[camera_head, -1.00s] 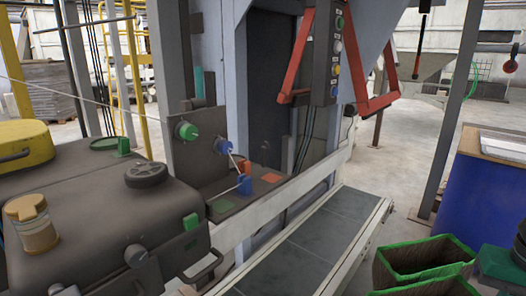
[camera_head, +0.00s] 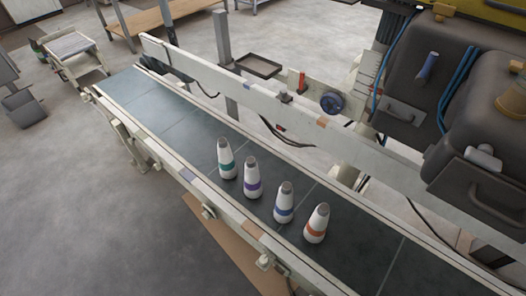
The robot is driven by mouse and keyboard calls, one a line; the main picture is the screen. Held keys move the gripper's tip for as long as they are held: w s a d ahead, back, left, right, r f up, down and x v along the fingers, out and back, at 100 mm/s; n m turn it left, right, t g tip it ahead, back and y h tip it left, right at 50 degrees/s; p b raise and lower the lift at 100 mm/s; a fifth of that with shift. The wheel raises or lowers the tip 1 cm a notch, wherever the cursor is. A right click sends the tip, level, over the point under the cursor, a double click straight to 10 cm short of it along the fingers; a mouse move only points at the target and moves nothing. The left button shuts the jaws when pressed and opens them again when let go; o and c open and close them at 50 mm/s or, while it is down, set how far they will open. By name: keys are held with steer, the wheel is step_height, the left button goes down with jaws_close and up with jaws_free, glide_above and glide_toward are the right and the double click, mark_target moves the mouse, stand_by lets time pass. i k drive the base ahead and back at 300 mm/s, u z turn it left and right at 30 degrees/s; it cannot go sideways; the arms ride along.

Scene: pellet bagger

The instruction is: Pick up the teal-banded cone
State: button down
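The teal-banded cone (camera_head: 226,160) stands upright on the dark conveyor belt (camera_head: 180,128). It is white with a grey top and a teal band. It is the leftmost and farthest of a row of similar cones. A purple-banded cone (camera_head: 252,178) stands close beside it on the right. A blue-banded cone (camera_head: 284,203) and an orange-banded cone (camera_head: 316,223) follow further right and nearer. Nothing covers the teal-banded cone. My gripper is not in view.
Pale rails edge the belt; the far rail (camera_head: 230,84) is high. Dark machinery (camera_head: 450,85) fills the upper right. A small black tray (camera_head: 258,66) sits behind the rail. A small trolley (camera_head: 72,52) stands at upper left. The floor at lower left is open.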

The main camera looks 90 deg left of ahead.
mark_target(228, 167)
steer(key=u, duration=3.05)
